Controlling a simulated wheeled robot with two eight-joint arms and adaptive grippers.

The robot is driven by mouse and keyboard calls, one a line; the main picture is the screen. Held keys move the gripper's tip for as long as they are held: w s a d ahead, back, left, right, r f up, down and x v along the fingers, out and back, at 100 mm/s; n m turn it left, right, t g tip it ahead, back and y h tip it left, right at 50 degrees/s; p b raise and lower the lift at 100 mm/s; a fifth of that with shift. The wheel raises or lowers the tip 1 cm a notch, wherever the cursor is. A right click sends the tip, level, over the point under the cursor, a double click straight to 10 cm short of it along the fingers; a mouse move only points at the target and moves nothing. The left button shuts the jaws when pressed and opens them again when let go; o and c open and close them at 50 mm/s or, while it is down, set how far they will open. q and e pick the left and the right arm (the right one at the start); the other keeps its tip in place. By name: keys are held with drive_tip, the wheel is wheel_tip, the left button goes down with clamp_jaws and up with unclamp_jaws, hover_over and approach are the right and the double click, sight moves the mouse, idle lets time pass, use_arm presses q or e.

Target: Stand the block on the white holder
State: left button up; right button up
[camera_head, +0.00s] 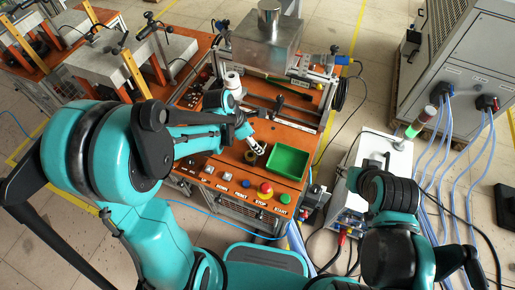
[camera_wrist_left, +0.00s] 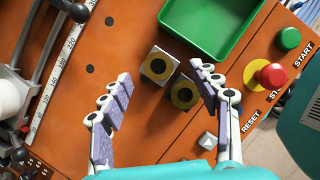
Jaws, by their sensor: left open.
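My left gripper (camera_head: 259,149) reaches down over the orange bench, and its fingers also show in the wrist view (camera_wrist_left: 160,75). They stand wide apart and empty. A second yellow piece with a dark round centre (camera_wrist_left: 184,94) sits close by, beside the right finger. I cannot tell which of them is the block to be stood. A white cylindrical part, possibly the holder, stands on the fixture (camera_head: 232,80). My right gripper is not clearly visible.
A green bin (camera_head: 287,161) lies right of the gripper, with its rim close to the small pieces. A red button on yellow (camera_wrist_left: 271,76) and a green button (camera_wrist_left: 288,38) line the front edge. A metal box (camera_head: 267,42) stands at the back.

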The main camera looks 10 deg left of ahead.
use_arm(q)
drive_tip(key=b+x, duration=0.1)
drive_tip(key=x, duration=0.4)
drive_tip(key=shift+w+b, duration=0.15)
drive_tip(key=shift+b, duration=0.15)
drive_tip(key=shift+r, duration=0.15)
drive_tip(key=c, duration=1.1)
